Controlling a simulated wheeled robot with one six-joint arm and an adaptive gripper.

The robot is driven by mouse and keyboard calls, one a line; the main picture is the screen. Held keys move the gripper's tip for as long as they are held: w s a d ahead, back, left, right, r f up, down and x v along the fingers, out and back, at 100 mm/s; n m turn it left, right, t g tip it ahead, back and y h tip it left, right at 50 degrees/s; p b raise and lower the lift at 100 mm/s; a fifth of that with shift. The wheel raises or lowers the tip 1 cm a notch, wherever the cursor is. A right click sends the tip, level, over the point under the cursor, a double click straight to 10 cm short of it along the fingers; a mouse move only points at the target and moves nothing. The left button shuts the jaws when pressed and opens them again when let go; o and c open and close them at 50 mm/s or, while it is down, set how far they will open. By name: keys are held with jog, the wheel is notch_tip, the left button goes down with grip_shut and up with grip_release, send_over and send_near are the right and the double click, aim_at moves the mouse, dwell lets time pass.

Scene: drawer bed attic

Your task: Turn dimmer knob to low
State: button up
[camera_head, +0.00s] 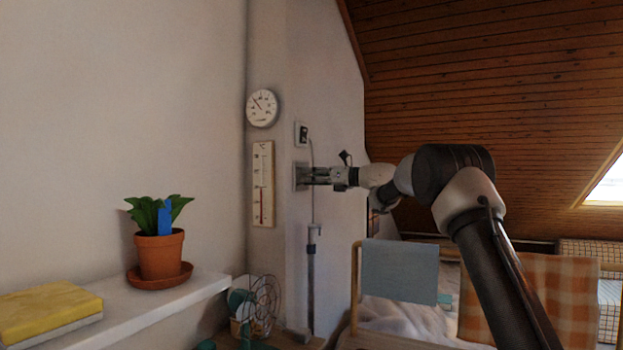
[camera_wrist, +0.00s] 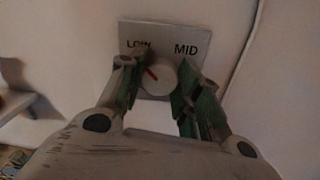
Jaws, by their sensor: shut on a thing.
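The dimmer knob (camera_wrist: 157,78) is round and pale, with a red pointer line, in the wrist view. The line points up and left, toward the word LOW on the grey dimmer plate (camera_wrist: 200,31); the word MID stands at the upper right. My gripper (camera_wrist: 158,88) has its green-padded fingers on either side of the knob and is shut on it. In the head view my gripper (camera_head: 311,175) reaches left to the dimmer plate (camera_head: 299,177) on the wall; the knob is hidden there by the gripper.
A small switch plate (camera_head: 301,133) with a cord is above the dimmer. A thermometer (camera_head: 262,184) and a round dial (camera_head: 262,108) hang to the left. A potted plant (camera_head: 161,254) stands on a white shelf (camera_head: 150,311); a fan (camera_head: 258,302) is below.

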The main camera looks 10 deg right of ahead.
jog(key=o, duration=1)
jog(key=shift+f, duration=0.1)
jog(key=shift+o, duration=0.2)
jog(key=shift+d, duration=0.1)
jog(key=v, duration=1.1)
jog(key=shift+s+d, duration=0.3)
